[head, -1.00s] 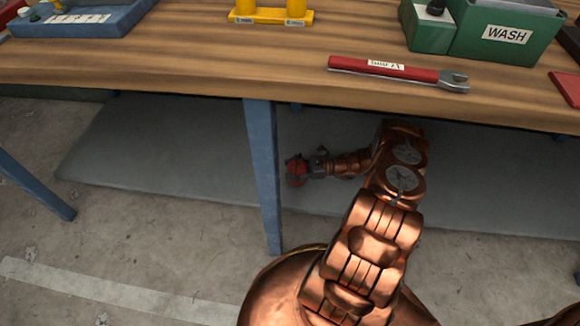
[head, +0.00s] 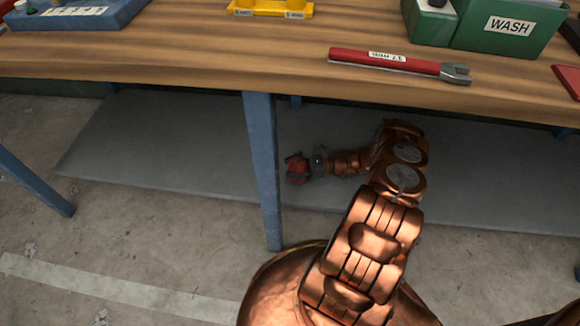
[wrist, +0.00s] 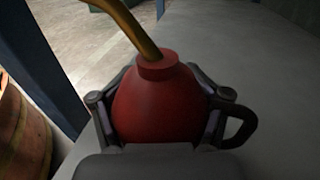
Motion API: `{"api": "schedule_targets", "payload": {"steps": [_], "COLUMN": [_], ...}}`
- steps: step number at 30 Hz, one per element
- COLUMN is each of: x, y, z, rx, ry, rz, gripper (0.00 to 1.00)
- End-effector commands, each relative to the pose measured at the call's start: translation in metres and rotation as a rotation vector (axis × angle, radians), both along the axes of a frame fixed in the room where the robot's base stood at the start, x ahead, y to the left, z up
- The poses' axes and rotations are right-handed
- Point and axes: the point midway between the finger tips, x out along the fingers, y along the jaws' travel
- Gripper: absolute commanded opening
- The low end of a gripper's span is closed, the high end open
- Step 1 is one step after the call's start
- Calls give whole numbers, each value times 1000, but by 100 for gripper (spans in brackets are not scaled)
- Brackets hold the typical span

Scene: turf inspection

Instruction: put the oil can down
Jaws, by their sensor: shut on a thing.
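The oil can is red with a brass-coloured spout and a dark handle. In the wrist view the oil can (wrist: 158,105) stands between the two fingers of my gripper (wrist: 160,112), which is shut on it from both sides. In the head view the oil can (head: 297,169) is small, under the bench just right of the blue leg, with my gripper (head: 308,165) at its right side. The can looks upright over the grey lower shelf (head: 180,150). Its base is hidden, so I cannot tell whether it touches the shelf.
A blue bench leg (head: 262,170) stands close to the left of the can. The wooden bench top (head: 200,50) is above my arm, with a red-handled wrench (head: 400,64) and a green WASH bin (head: 508,30) on it. The shelf is bare on both sides of the leg.

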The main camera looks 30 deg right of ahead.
Motion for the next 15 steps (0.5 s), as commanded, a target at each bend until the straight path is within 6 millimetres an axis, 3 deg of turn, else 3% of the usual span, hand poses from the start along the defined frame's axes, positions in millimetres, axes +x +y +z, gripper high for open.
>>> {"api": "schedule_targets", "payload": {"steps": [15], "x": [0], "y": [0], "z": [-8], "rx": [1], "ry": [0], "rz": [0], "gripper": [2]}}
